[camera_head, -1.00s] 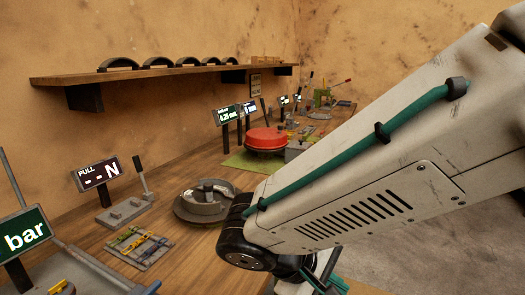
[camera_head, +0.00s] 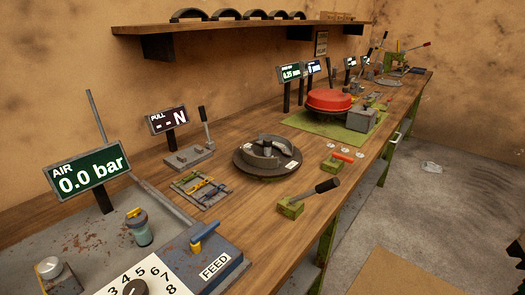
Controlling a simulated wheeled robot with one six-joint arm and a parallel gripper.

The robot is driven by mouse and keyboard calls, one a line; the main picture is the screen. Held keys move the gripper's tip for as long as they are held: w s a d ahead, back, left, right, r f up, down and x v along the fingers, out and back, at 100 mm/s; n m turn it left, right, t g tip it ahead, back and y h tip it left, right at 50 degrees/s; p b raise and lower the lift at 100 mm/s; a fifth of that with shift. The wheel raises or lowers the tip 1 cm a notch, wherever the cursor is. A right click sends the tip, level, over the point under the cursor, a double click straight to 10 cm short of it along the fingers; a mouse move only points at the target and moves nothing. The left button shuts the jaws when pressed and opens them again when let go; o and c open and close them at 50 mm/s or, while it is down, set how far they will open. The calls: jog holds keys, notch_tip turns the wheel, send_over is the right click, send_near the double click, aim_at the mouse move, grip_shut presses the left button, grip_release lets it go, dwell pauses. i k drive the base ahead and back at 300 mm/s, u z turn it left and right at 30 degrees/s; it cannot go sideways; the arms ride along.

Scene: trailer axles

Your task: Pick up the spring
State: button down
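No spring can be made out for certain. A small flat rack (camera_head: 201,190) on the wooden bench holds several thin yellow, dark and bluish pieces lying side by side. They may be springs, but they are too small to tell. The rack lies in front of the pull gauge with the "PULL -- N" display (camera_head: 167,119) and left of the round brake plate (camera_head: 267,157). My gripper's fingers do not show. Only a dark piece at the right edge shows, perhaps part of my arm.
The near left bench end holds an air display (camera_head: 88,171) reading 0.0 bar and a FEED box (camera_head: 203,260). A black-handled lever (camera_head: 308,200) stands near the front edge. A red drum (camera_head: 329,99) sits farther back. A shelf (camera_head: 230,24) hangs above; floor lies open right.

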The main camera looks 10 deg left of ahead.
aim_at(215, 191)
jog(key=z, duration=1.3)
jog(key=i, duration=1)
jog(key=u, duration=3.5)
jog(key=i, duration=0.5)
